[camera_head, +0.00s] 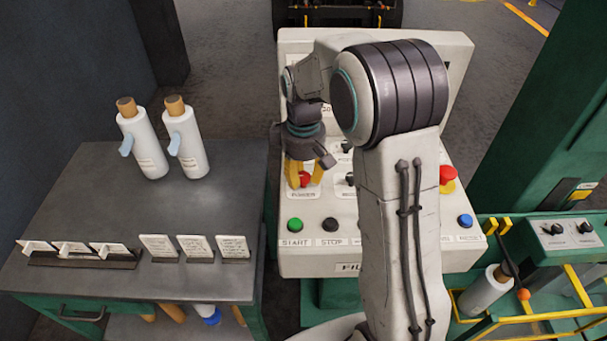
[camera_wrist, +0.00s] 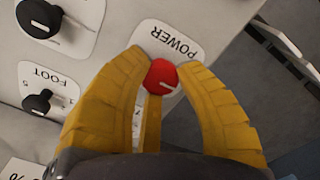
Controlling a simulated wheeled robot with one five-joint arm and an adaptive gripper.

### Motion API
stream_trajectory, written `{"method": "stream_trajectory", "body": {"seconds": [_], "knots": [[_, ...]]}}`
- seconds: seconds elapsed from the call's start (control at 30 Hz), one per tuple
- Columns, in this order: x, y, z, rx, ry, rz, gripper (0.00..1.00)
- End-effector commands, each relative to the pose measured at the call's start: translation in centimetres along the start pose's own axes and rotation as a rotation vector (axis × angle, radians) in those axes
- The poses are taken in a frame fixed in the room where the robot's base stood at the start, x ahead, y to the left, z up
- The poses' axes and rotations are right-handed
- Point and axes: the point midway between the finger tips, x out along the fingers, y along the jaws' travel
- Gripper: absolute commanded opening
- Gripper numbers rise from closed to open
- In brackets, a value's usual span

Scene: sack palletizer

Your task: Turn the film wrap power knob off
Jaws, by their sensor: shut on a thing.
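The red power knob (camera_head: 304,179) sits at the left of the light grey control panel (camera_head: 310,215), above the START button. In the wrist view the red knob (camera_wrist: 161,76) stands beside the POWER label (camera_wrist: 176,41), and a white mark shows on it. My gripper (camera_head: 299,176) reaches down to the panel with its yellow fingers around the knob. In the wrist view my gripper (camera_wrist: 163,72) has its fingertips closed on the red knob from several sides. The base of the knob is partly hidden by the fingers.
Black knobs (camera_wrist: 38,102) are close to the fingers. START (camera_head: 295,224) and STOP (camera_head: 330,225) buttons lie below, and a red emergency button (camera_head: 447,174) is at right. My arm hides the panel's middle.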

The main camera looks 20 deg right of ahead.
Motion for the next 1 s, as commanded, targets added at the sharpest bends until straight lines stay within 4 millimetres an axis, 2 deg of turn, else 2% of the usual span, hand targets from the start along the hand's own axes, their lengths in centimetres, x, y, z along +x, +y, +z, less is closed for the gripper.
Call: {"method": "stream_trajectory", "body": {"seconds": [0.33,0.37,0.63,1.0], "knots": [[0.32,-0.15,0.23,-0.003,-0.010,-0.005,0.00],[0.32,-0.15,0.23,-0.003,-0.010,-0.005,0.35],[0.14,-0.07,0.10,-0.002,-0.005,-0.002,0.59],[-0.55,0.00,-0.03,-0.001,0.001,0.000,0.59]]}}
